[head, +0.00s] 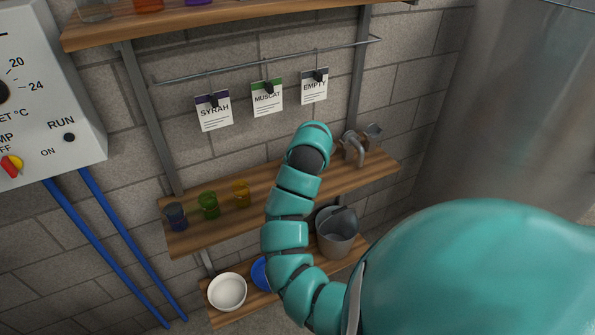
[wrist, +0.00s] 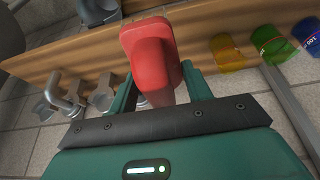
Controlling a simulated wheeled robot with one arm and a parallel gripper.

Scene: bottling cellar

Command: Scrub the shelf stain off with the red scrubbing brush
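The red scrubbing brush (wrist: 150,48) shows in the wrist view, between the two teal fingers of my gripper (wrist: 158,82). The fingers lie close on both sides of it, and my gripper appears shut on it. The brush is over the wooden middle shelf (wrist: 85,52), which also shows in the head view (head: 343,181). I cannot tell whether the brush touches the shelf. In the head view my arm hides my gripper and the brush. I see no stain in either view; part of the shelf is hidden behind my arm and the brush.
Blue (head: 175,217), green (head: 209,206) and yellow (head: 241,194) cups stand at the shelf's left. Metal tap fittings (head: 354,150) stand at its right. Below are a grey bucket (head: 337,238), a white bowl (head: 227,292) and a partly hidden blue bowl (head: 260,273). A rail (head: 225,71) holds cards above.

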